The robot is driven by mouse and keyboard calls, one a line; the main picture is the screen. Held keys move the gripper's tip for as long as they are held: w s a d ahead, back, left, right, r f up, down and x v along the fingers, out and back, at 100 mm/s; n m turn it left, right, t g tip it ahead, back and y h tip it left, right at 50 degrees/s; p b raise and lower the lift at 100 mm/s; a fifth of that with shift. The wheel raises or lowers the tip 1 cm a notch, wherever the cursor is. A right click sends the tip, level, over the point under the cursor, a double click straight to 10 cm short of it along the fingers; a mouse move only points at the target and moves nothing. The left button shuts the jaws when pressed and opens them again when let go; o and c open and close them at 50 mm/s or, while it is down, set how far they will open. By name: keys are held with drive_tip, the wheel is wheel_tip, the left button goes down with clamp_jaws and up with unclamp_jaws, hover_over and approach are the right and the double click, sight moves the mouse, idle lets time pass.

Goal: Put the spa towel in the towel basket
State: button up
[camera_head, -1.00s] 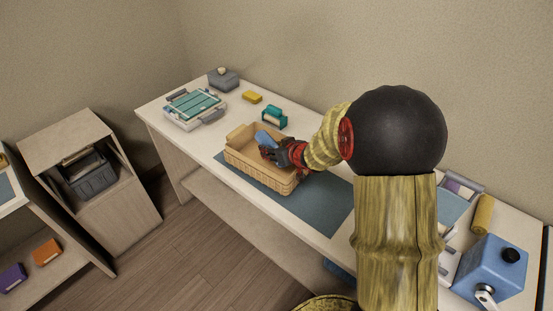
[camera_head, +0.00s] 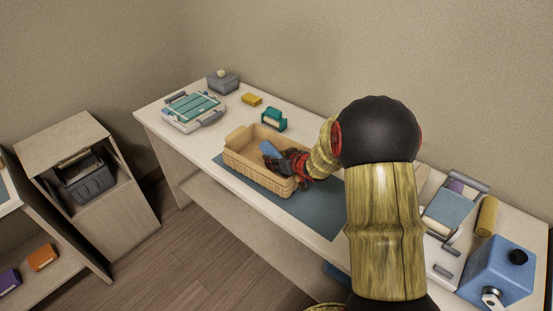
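The spa towel appears as a small blue roll (camera_head: 268,149), tilted, within the rim of the tan woven towel basket (camera_head: 250,171). My gripper (camera_head: 279,161), dark with red parts, reaches into the basket from the right. It seems shut on the towel's lower right end, though the fingers hide that end. Whether the towel touches the basket floor cannot be seen. The basket stands upright on the blue-grey mat (camera_head: 313,213) on the table.
Behind the basket are a teal holder (camera_head: 274,119) and a yellow block (camera_head: 252,99). A teal-lidded case (camera_head: 194,111) and a grey box (camera_head: 223,82) stand at the far left. A blue machine (camera_head: 497,272) and a yellow roll (camera_head: 487,216) are at right.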

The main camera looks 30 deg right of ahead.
drive_tip(key=shift+f, duration=0.45)
drive_tip(key=shift+f, duration=0.15)
drive_tip(key=o, duration=1.3)
